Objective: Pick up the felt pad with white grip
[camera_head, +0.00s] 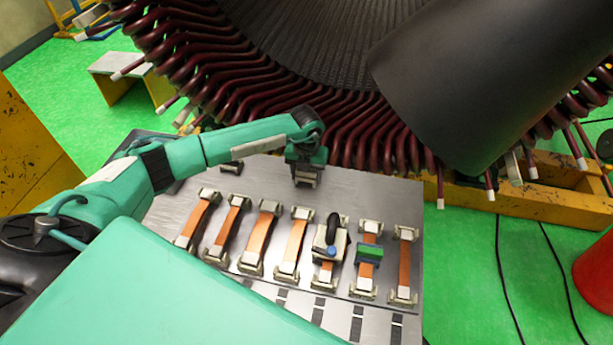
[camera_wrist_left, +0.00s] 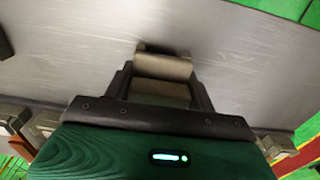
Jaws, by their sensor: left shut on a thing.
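My left gripper (camera_head: 307,180) points down over the rear part of the metal table (camera_head: 370,182). In the left wrist view, the gripper (camera_wrist_left: 162,88) is shut on a small pale beige block, the felt pad's grip (camera_wrist_left: 163,66). The felt itself is hidden, and I cannot tell whether the pad touches the table or hangs just above it. My right gripper is not in view.
Several copper strips in pale end holders (camera_head: 262,232) stand in a row on the table. One bears a black-handled tool (camera_head: 331,240), another a green block (camera_head: 369,252). The stator's dark red coil ends (camera_head: 350,130) hang close behind my gripper.

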